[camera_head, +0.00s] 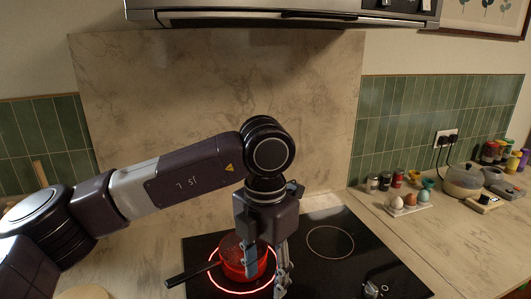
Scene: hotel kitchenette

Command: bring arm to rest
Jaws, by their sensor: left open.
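My left arm comes in from the left across the picture, and its gripper (264,272) points down over the cooktop (322,278). The gripper is open, with its fingers spread near a small red pan (232,262) that has a dark handle (190,274) pointing left. The pan sits on a glowing red burner ring. One finger shows in front of the pan and the other at its right side; I cannot tell whether they touch it. My right gripper does not show clearly anywhere.
A second burner (330,242) is empty. A small metallic thing (374,289) at the cooktop's front is unclear. An egg tray (408,209), spice jars (385,181) and a lidded pot (463,181) stand on the right counter. A range hood (285,12) hangs above.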

